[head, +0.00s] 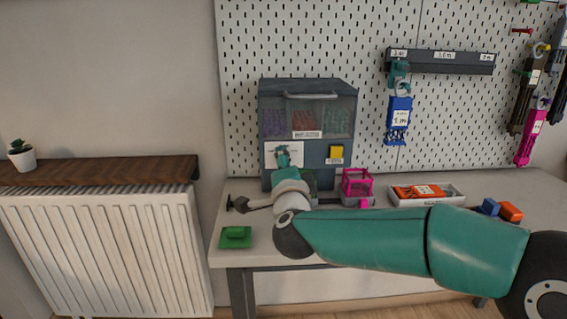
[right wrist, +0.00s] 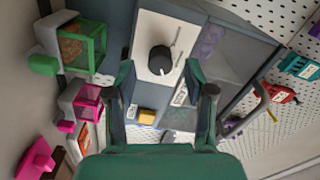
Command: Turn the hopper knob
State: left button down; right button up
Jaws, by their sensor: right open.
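The hopper cabinet (head: 267,112) stands on the bench against the pegboard, dark grey with a clear-fronted upper bin. The hopper knob (right wrist: 160,60) is a round black knob with a grey pointer, on a white plate (right wrist: 147,35) in the right wrist view. My right gripper (head: 283,157) is in front of the white plate in the head view and covers the knob there. In the right wrist view its open fingers (right wrist: 160,85) stand on either side of the knob's line, apart from it. My left gripper is not in view.
A pink cage (head: 357,183) and a white tray (head: 450,197) with an orange item stand right of the cabinet. A green block (head: 236,237) lies near the bench's left front. A green cage (right wrist: 87,45) shows in the right wrist view.

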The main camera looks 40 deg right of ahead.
jog(key=v, duration=1)
